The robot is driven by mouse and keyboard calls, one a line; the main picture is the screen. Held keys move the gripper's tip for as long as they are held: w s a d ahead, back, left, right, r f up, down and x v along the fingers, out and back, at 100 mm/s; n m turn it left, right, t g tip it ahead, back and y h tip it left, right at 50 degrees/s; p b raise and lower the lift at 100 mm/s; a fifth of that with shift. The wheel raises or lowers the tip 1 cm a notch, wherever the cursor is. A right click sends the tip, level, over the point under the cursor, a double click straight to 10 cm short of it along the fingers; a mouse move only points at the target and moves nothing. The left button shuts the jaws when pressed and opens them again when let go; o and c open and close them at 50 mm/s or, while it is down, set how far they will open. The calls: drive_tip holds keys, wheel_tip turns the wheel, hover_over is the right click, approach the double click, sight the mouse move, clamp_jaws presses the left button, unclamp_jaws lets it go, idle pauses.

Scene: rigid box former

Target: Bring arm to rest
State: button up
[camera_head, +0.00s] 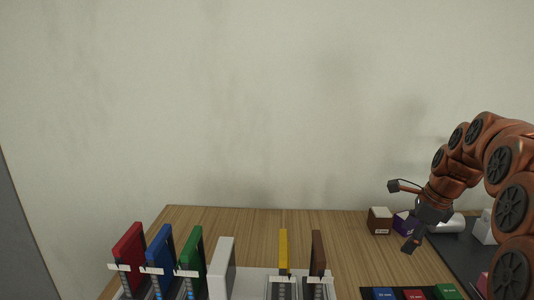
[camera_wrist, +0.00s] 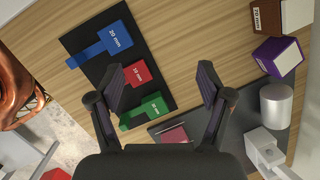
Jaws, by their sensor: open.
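My gripper (camera_head: 410,244) hangs at the right of the table in the head view, on my copper-coloured arm.
Red, blue, green, white, yellow and brown upright panels (camera_head: 160,262) stand at the front. A brown-white box (camera_head: 380,221), a purple-white box (camera_wrist: 278,57) and a silver cylinder (camera_wrist: 276,104) lie near my gripper. A dark mat holds blue, red and green labelled pieces (camera_wrist: 115,38). The table's middle is clear.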

drive_tip(key=s+a+n+g+p, duration=0.1)
drive_tip(key=s+a+n, duration=0.6)
drive_tip(key=s+a, duration=0.25)
drive_tip(key=s+a+f+n+g+h+p, duration=0.1)
drive_tip(key=s+a+f+n+p, duration=0.1)
drive_tip(key=s+n, duration=0.6)
drive_tip(key=s+a+f+n+g+h+p, duration=0.1)
drive_tip(key=s+a+n, duration=0.4)
drive_tip(key=s, duration=1.3)
drive_tip(key=f+n+g, duration=0.1)
drive_tip(key=n, duration=0.2)
drive_tip(key=shift+s+a+p, duration=0.15)
drive_tip(key=shift+s+p, duration=0.05)
drive_tip(key=shift+p, duration=0.15)
